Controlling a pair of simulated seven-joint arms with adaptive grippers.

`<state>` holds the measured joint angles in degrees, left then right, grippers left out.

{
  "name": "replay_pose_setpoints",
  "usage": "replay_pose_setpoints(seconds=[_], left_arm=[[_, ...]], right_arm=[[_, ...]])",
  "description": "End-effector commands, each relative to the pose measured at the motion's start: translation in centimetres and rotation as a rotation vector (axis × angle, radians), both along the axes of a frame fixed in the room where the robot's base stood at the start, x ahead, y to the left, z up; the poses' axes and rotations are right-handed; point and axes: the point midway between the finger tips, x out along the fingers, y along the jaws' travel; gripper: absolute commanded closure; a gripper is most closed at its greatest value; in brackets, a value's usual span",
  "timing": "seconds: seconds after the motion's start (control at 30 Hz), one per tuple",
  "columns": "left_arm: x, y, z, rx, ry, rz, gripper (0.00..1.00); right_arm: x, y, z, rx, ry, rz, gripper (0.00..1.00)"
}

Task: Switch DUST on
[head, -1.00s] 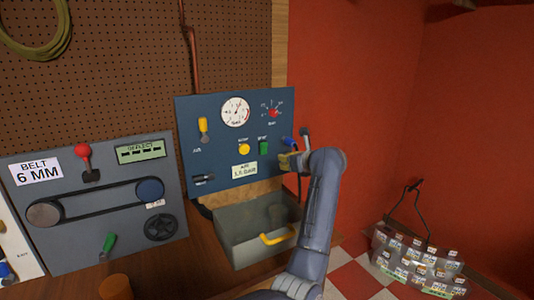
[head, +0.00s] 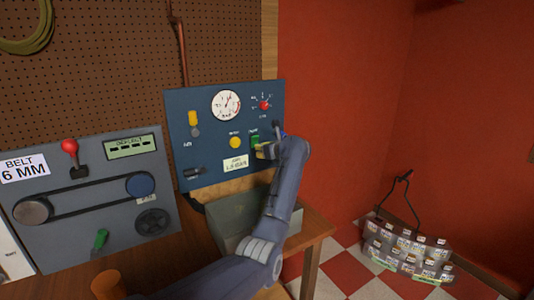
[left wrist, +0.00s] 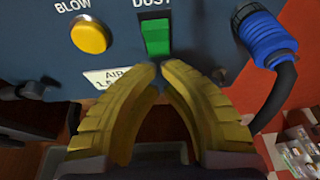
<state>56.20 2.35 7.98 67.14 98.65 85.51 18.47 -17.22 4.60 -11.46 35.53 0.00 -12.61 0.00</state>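The DUST control is a green rocker switch (head: 254,140) on the blue panel (head: 210,165). In the left wrist view the green switch (left wrist: 157,36) sits under the letters "DUST", just beyond my fingertips. My left gripper (head: 262,152) is in front of the panel, just below and right of the switch. In the left wrist view its yellow fingers (left wrist: 159,68) curve together, with tips almost meeting and nothing between them. The tips are just below the switch; I cannot tell whether they touch it. My right gripper is in neither view.
A yellow BLOW button (left wrist: 89,35) is left of the switch; a blue hose connector (left wrist: 266,38) is on its right. A grey bin (head: 232,215) stands below the panel, partly behind my arm. A belt panel (head: 60,235) is at left.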

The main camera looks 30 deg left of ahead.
Motion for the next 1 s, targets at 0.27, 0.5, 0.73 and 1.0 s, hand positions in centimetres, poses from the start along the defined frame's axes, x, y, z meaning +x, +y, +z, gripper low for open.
replay_pose_setpoints(seconds=[0.27, 0.5, 0.73, 1.0], left_arm=[[1.0, 1.7, 1.0, 0.001, 0.002, -0.001, 1.0], [1.1, 2.0, 1.1, 0.0, 0.001, 0.0, 1.0], [1.1, 2.0, 1.1, 0.0, 0.001, 0.0, 1.0], [1.5, 2.7, 2.1, -0.105, 0.052, 0.003, 1.0]], right_arm=[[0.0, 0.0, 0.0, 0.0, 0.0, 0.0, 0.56], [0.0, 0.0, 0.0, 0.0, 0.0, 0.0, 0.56], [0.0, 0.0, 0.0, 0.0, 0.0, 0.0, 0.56], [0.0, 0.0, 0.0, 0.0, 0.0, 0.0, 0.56]])
